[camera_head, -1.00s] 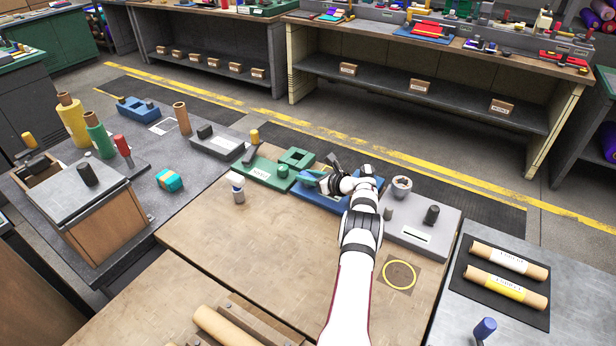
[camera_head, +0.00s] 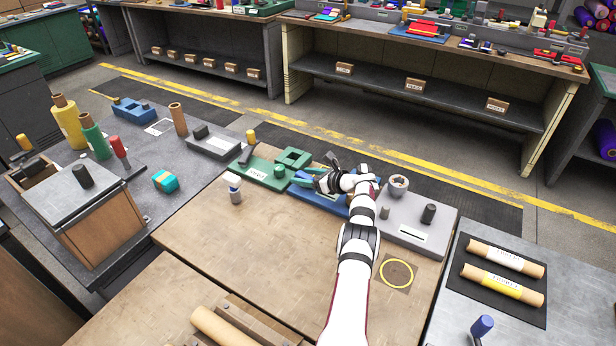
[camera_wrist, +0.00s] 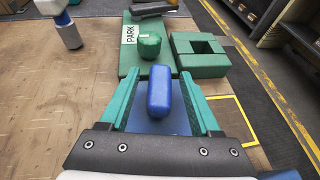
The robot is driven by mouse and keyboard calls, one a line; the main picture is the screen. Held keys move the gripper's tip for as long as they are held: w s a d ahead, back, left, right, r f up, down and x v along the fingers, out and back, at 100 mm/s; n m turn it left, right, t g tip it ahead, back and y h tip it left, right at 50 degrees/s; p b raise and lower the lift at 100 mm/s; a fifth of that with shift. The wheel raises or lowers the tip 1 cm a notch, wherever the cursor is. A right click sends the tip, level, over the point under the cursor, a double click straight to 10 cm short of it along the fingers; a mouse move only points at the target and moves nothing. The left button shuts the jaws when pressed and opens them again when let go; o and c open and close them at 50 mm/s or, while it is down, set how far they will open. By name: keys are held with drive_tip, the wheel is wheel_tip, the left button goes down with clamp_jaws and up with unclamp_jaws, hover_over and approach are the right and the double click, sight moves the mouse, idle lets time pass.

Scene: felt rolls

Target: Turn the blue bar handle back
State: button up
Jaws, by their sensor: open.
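The blue bar handle (camera_wrist: 159,91) is a rounded upright block in the wrist view, above a blue plate (camera_wrist: 174,122). In the head view the blue base (camera_head: 322,200) sits at the back edge of the wooden bench, partly hidden by my arm. My gripper (camera_wrist: 163,95) is open, with one green finger on each side of the handle. A gap shows between each finger and the handle, and I see no contact. In the head view my gripper (camera_head: 318,178) is over the blue base, and the handle cannot be made out there.
A green base (camera_head: 262,174) labelled PARK, with a green knob (camera_wrist: 149,44), lies just left. A hollow green block (camera_wrist: 200,54) is beside it. A grey base (camera_head: 412,228) with a dark knob stands right. The bench middle is clear.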

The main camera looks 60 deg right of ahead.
drive_tip(key=v, duration=1.5)
drive_tip(key=shift+s+r, duration=0.25)
drive_tip(key=shift+s, duration=0.1)
